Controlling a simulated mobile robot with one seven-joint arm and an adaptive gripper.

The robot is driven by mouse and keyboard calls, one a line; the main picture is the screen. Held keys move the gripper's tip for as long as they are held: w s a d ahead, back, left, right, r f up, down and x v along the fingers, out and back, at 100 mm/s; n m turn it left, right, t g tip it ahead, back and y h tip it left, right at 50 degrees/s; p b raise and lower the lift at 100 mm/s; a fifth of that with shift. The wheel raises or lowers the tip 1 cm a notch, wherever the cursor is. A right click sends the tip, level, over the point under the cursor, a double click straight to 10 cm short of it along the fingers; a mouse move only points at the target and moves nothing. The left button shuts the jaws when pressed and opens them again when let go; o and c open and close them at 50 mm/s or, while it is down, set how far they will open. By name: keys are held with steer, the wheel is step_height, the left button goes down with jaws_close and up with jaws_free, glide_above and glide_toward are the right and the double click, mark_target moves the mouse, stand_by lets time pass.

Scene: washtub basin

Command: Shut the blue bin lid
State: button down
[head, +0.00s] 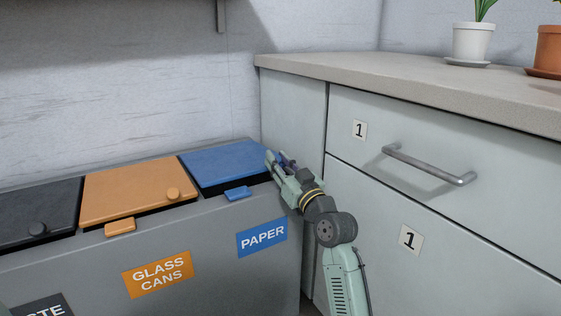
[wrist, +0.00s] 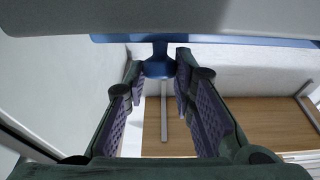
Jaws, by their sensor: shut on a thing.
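The blue bin lid (head: 222,163) lies nearly flat on the right end of the grey bin, with a dark gap under its front edge. A blue tab (head: 237,193) sits at its front, above the PAPER label (head: 262,237). My gripper (head: 275,159) is at the lid's right front corner. In the wrist view, my gripper (wrist: 158,71) has its fingertips closed on the blue knob (wrist: 158,60) that joins the lid. The lid's edge (wrist: 220,41) shows above it. The knob is hidden behind the fingers in the head view.
An orange lid (head: 135,187) and a dark lid (head: 38,212) lie to the left on the same bin (head: 210,260). A grey cabinet (head: 437,137) with a metal handle (head: 428,166) stands close on the right. Plant pots (head: 473,42) stand on its top.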

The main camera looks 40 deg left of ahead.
steer(key=shift+a+f, duration=0.1)
steer(key=shift+f, duration=0.15)
steer(key=c, duration=1.4)
jaws_free()
steer(key=shift+o, duration=0.2)
steer(key=shift+r, duration=0.1)
step_height(320, 180, up, 10)
